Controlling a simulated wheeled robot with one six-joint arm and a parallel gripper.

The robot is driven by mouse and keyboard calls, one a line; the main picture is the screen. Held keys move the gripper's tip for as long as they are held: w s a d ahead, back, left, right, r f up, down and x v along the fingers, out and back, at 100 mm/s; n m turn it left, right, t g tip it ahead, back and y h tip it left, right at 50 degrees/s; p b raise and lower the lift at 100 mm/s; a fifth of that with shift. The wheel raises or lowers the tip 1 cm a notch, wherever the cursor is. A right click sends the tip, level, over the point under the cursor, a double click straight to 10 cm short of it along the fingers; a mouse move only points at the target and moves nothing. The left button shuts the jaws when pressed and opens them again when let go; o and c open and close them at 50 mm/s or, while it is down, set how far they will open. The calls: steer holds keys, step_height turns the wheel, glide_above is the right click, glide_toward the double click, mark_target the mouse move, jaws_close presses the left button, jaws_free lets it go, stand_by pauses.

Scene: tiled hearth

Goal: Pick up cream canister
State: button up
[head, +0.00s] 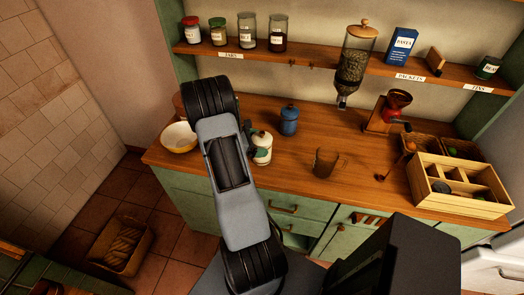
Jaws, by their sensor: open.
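The cream canister (263,148) stands upright on the wooden counter, just right of my arm, with a knobbed lid. Its left side is partly covered. My gripper (250,142) shows only as small dark parts between my arm and the canister's left side; most of it is hidden behind my arm link. It is open. I cannot tell whether its fingers touch the canister or stand around it.
A blue canister (289,120) stands close behind to the right. A brown glass (325,163), a grinder (388,111) and a wooden divided crate (450,199) stand to the right. A shelf (310,60) with jars runs above.

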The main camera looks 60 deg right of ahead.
steer(key=shift+r, duration=0.1)
steer(key=c, duration=1.7)
